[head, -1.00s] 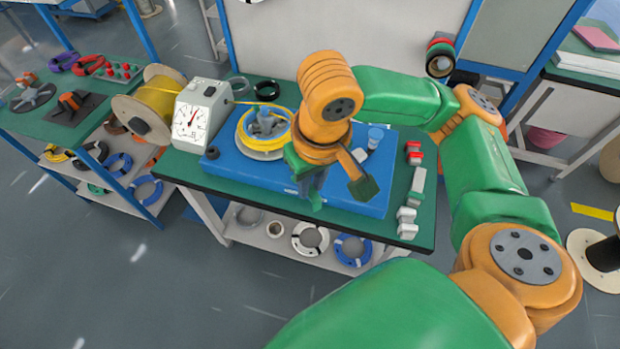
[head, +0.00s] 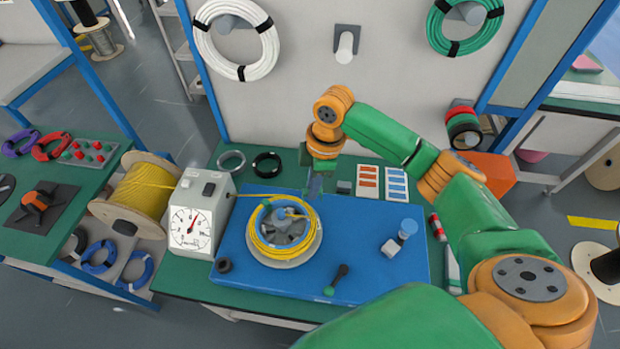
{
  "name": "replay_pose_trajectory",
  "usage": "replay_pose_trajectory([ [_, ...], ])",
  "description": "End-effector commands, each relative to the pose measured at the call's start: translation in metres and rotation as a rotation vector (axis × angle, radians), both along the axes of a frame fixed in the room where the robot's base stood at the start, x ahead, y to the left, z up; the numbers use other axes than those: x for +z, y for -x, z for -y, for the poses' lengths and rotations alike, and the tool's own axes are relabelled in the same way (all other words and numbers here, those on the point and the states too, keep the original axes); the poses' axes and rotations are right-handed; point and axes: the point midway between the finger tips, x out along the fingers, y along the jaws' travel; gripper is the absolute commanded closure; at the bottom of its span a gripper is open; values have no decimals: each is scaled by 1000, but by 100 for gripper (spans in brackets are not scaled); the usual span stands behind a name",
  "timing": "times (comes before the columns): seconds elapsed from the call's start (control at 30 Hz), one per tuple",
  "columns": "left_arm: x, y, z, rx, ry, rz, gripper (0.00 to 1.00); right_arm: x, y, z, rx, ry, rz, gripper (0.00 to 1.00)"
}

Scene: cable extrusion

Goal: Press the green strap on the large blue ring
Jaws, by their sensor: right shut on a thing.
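A yellow cable coil (head: 262,246) lies around the reel's grey hub. A small green patch (head: 266,203) on the ring's far side may be the green strap; it is too small to be sure. My right gripper (head: 315,188) points down at the platform's back edge, right of and behind the reel, apart from the green patch. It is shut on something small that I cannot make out. My left gripper is out of view.
A dial box (head: 197,215) stands left of the platform. A black lever with a green knob (head: 335,282) and a small clamp with a blue cap (head: 400,238) stand on the platform. Label cards (head: 367,182) lie behind it. White and green coils (head: 466,25) hang on the back panel.

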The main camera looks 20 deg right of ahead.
Motion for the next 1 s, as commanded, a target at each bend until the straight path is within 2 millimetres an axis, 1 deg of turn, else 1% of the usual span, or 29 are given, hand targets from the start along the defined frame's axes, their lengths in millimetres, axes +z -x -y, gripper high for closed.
replay_pose_trajectory([
  [0.03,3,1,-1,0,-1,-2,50,-1,-1,2,29,0,-1,100],
  [0.1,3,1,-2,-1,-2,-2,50,-5,-1,4,60,0,1,100],
  [0.27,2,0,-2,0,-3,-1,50,-14,-1,4,71,0,1,100],
  [0.43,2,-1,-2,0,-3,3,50,-35,-1,4,70,2,-1,100],
  [0.5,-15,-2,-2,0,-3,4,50,-53,-2,4,69,1,2,100],
  [0.57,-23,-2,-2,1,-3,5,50,-64,-2,4,70,1,2,100],
  [0.63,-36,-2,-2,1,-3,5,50,-76,-2,4,70,1,3,100],
  [0.7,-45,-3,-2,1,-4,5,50,-84,-2,4,70,2,4,100],
  [0.8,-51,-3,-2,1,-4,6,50,-88,-2,5,69,2,4,100],
  [1.0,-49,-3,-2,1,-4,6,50,-86,-2,4,69,2,3,100],
])
